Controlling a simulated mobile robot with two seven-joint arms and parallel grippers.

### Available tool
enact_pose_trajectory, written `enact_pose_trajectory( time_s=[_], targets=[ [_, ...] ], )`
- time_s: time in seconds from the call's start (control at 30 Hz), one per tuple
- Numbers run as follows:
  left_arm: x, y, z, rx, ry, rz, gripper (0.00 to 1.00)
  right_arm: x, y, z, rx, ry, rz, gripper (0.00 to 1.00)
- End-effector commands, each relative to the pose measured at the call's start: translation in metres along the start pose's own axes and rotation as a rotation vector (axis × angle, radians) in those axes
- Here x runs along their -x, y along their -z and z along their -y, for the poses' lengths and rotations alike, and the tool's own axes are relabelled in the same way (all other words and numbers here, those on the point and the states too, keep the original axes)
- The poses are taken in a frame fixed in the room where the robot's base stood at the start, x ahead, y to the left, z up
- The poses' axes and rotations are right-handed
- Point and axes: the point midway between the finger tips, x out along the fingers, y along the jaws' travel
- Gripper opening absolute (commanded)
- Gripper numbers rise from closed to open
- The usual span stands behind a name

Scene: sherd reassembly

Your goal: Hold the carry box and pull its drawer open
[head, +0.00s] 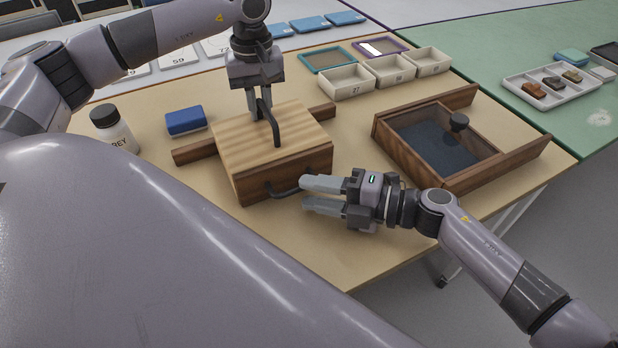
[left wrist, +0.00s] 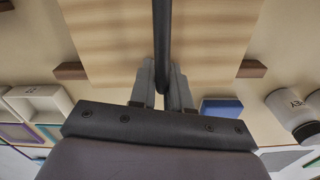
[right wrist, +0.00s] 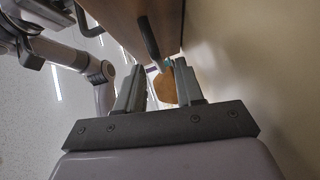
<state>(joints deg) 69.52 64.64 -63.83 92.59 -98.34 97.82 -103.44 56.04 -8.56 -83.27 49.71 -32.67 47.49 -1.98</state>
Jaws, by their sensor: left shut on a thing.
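The carry box (head: 262,148), with a pale wooden top and dark brown sides, stands on the table. My left gripper (head: 258,108) is shut on the black top handle (head: 274,126), which also shows between its fingers in the left wrist view (left wrist: 161,45). The drawer's front (head: 262,178) looks flush with the box and has a black pull (head: 285,189). My right gripper (head: 312,194) is open beside the pull, at its right end. In the right wrist view the pull (right wrist: 148,38) is just beyond the fingertips; whether they touch it is unclear.
Wooden bars (head: 193,152) lie beside the box on both sides. A blue block (head: 185,121) and a labelled jar (head: 114,132) stand to the left. A wooden case with a clear lid (head: 440,145) lies to the right, with small trays (head: 347,82) behind. The table's front is clear.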

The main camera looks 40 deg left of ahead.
Motion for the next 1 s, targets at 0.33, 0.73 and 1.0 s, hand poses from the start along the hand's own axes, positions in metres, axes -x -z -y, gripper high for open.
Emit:
enact_pose_trajectory(
  time_s=[0.33, 0.73, 1.0],
  targets=[
    [0.002, 0.001, -0.001, -0.001, -0.004, -0.004, 0.0, -0.016, 0.0, 0.0, -0.001, 0.0, 0.001, 0.37],
    [0.002, 0.001, 0.0, 0.0, -0.004, -0.004, 0.0, -0.015, 0.0, 0.0, -0.001, -0.001, 0.001, 0.0],
    [0.002, 0.001, 0.0, 0.0, -0.004, -0.004, 0.0, -0.015, 0.0, 0.0, -0.002, 0.0, 0.001, 0.0]
  ],
)
